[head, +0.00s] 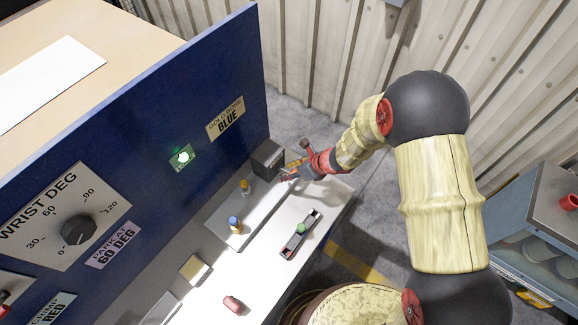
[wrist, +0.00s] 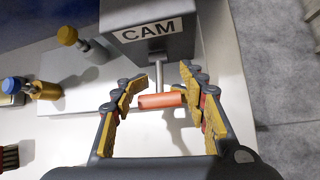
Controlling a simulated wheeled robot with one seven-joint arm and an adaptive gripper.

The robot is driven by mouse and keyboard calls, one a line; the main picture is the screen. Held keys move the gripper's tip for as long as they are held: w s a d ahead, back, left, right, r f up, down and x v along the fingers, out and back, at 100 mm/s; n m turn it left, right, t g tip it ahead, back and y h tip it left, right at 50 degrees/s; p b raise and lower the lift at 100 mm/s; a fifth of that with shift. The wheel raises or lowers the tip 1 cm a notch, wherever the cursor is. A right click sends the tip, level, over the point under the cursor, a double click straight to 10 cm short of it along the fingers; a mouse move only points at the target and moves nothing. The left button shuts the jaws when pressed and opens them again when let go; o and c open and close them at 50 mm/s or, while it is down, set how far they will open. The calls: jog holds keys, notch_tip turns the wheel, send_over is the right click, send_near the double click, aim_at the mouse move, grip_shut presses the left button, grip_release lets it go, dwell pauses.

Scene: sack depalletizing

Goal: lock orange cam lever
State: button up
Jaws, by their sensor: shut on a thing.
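The orange cam lever (wrist: 160,100) is a short orange cylinder on a thin metal rod that comes out of the grey box marked CAM (wrist: 150,40). In the wrist view the handle lies crosswise in front of the box. My gripper (wrist: 165,88) is shut on the lever, with a yellow-padded finger at each end of the handle.
A yellow-topped peg (head: 245,187) and a blue-topped peg (head: 235,224) stand left of my gripper. A blue panel (head: 140,130) walls the left side.

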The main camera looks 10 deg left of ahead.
jog(key=shift+a+r+g+h+p, duration=0.1)
jog(key=shift+r+g+h+p, duration=0.4)
jog(key=shift+p, duration=2.25)
jog(key=shift+a+r+h+p, duration=0.15)
jog(key=shift+h+p, duration=0.65)
jog(key=shift+p, duration=1.95)
jog(key=shift+c, duration=0.2)
jog(key=p, duration=0.3)
jog(key=shift+h+p, duration=0.3)
jog(key=shift+h, duration=0.1)
jog(key=shift+f+p, duration=0.15)
jog(key=shift+p, duration=0.3)
jog(key=o, duration=1.3)
jog(key=shift+w, duration=0.1)
jog(key=v, duration=1.2)
jog(key=shift+w+a, duration=0.15)
